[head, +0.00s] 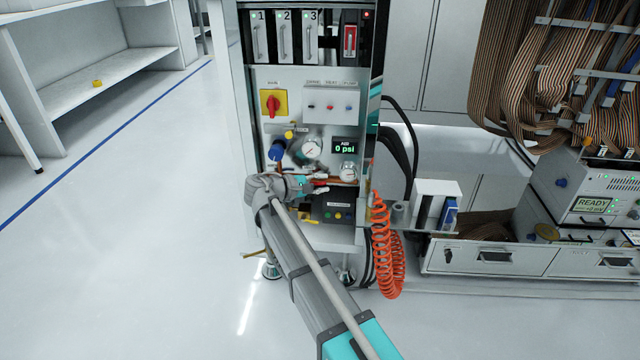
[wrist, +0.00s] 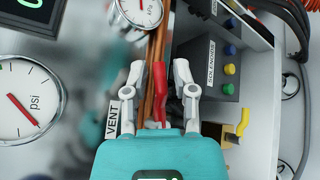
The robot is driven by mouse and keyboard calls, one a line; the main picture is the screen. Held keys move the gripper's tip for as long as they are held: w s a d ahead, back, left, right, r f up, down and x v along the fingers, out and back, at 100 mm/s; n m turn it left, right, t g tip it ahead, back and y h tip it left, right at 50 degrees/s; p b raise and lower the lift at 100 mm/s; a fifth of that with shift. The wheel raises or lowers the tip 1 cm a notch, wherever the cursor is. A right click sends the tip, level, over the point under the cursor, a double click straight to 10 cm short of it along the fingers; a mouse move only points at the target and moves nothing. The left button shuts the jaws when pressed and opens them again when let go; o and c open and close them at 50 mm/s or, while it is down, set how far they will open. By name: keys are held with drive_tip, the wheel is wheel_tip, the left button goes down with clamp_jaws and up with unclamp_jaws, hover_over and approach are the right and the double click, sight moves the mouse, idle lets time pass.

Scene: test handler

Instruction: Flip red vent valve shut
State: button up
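The red vent valve handle (wrist: 160,92) shows in the wrist view, lying lengthwise between my fingers in front of copper-coloured pipes, to the right of the VENT label (wrist: 112,122). My gripper (wrist: 158,75) is open, with one pale finger on each side of the handle. Gaps show between the handle and both fingers, so it is not gripped. The handle's lower end and pivot are partly hidden by the gripper body. In the head view my gripper (head: 316,187) is at the lower part of the panel, and a small bit of red shows by its fingers.
A psi gauge (wrist: 28,110) and a smaller gauge (wrist: 142,8) are near the gripper. A solenoids box (wrist: 215,70) and a yellow lever (wrist: 243,121) are to the right. In the head view an orange coiled hose (head: 387,250) hangs right of the panel; the display reads 0 psi (head: 345,146).

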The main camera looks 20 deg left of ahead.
clamp_jaws()
drive_tip(key=shift+d+f+m+g+y+p, duration=0.15)
drive_tip(key=shift+m+g+y+p, duration=0.45)
drive_tip(key=shift+p, duration=0.5)
drive_tip(key=shift+f+y+p, duration=0.35)
drive_tip(key=shift+f+y, duration=0.05)
drive_tip(key=shift+y, duration=0.2)
drive_tip(key=shift+o, duration=2)
unclamp_jaws()
